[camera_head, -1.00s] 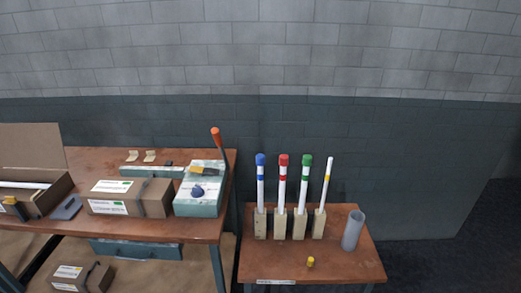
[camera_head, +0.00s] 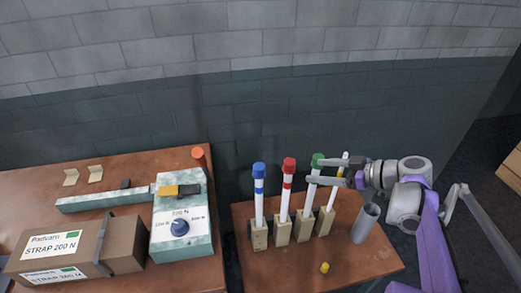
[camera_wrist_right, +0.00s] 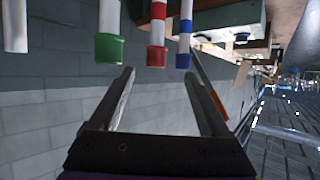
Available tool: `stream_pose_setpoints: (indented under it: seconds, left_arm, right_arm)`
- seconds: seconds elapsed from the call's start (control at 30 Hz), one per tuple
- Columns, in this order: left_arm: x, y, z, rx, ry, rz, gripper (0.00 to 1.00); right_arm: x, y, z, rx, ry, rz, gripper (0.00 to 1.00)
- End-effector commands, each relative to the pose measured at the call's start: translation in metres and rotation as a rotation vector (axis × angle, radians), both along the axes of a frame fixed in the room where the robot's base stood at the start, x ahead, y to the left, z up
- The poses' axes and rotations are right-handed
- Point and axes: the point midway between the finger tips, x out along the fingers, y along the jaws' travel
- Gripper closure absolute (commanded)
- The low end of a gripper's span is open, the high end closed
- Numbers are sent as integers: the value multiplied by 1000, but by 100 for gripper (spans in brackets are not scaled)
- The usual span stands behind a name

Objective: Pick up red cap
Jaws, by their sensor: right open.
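The red cap (camera_head: 289,165) sits on top of an upright white tube with red bands, held in a wooden block. It also shows in the right wrist view (camera_wrist_right: 157,56), where the picture is inverted and the cap points down. My right gripper (camera_head: 316,170) is open and empty, pointing left. In the head view its fingers overlap the green-capped tube, a little right of the red cap. In the right wrist view the red cap appears between the finger lines, beyond the tips (camera_wrist_right: 160,70). My left gripper is not in view.
The blue cap (camera_head: 259,170) stands left of the red one, the green cap (camera_head: 318,160) right of it. A yellow-banded tube (camera_head: 331,195), a grey cylinder (camera_head: 367,218) and a small yellow cap (camera_head: 324,268) share the small table (camera_head: 290,275). A bench with boxes (camera_head: 120,245) stands left.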

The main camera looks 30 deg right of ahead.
Motion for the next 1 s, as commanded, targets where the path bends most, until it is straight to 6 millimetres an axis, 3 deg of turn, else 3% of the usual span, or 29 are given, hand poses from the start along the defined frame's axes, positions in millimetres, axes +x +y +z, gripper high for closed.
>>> stream_pose_setpoints:
  seconds: [0.13,0.4,1.0]
  left_arm:
    - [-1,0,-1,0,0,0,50]
    - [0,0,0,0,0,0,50]
    - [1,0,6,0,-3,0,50]
  right_arm:
    - [4,-5,2,-12,-33,2,20]
    - [38,13,-14,-11,-33,4,20]
    - [89,38,-33,-12,-32,1,20]
